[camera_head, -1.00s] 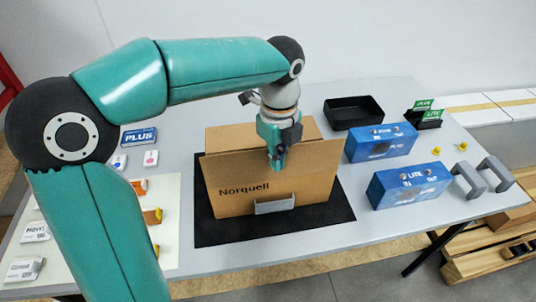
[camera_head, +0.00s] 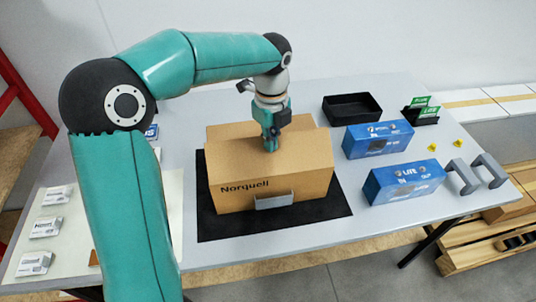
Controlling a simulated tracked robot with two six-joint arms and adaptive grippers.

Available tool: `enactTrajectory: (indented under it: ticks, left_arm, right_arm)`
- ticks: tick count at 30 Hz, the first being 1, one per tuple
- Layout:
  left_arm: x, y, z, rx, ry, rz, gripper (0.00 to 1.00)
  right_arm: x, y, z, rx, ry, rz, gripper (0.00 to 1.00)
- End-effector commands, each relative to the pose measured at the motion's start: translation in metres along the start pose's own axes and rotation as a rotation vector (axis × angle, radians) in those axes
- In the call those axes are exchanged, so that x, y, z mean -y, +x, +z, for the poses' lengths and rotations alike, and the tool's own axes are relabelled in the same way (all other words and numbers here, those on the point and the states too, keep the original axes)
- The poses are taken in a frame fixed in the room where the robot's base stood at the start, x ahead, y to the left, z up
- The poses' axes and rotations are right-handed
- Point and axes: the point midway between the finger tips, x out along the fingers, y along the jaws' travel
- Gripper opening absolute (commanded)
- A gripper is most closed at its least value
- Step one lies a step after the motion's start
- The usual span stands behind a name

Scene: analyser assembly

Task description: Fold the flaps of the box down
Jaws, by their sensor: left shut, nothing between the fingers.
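The brown cardboard box (camera_head: 245,192), marked "Norquell", stands on a black mat (camera_head: 225,228) in the middle of the table. Its near flap (camera_head: 285,160) lies folded over the top, nearly flat. Behind it a strip of the far flap (camera_head: 225,130) shows at the back edge; its exact angle is hard to tell. My left gripper (camera_head: 270,148) points down from above, shut and empty, with its fingertips at the top of the box, apparently touching the near flap. My right gripper is not in view.
Right of the box are two blue boxes (camera_head: 378,139) (camera_head: 403,182), a black tray (camera_head: 352,107), grey handles (camera_head: 476,172) and small yellow parts (camera_head: 458,143). White labelled packs (camera_head: 46,227) lie at the left, partly behind my left arm.

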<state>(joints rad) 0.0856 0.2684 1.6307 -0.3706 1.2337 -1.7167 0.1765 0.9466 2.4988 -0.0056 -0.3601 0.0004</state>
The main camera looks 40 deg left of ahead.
Motion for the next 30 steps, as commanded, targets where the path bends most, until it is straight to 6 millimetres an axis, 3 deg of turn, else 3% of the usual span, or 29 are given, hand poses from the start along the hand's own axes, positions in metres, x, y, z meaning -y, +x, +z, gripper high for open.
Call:
enactTrajectory:
  ticks: [19, 30]
  left_arm:
    - [0.014, 0.037, 0.025, 0.000, 0.000, 0.001, 0.00]
    - [0.015, 0.038, 0.026, 0.000, 0.000, 0.000, 0.00]
  right_arm:
    - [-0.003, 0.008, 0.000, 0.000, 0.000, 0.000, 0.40]
    - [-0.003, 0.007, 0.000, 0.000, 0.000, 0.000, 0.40]
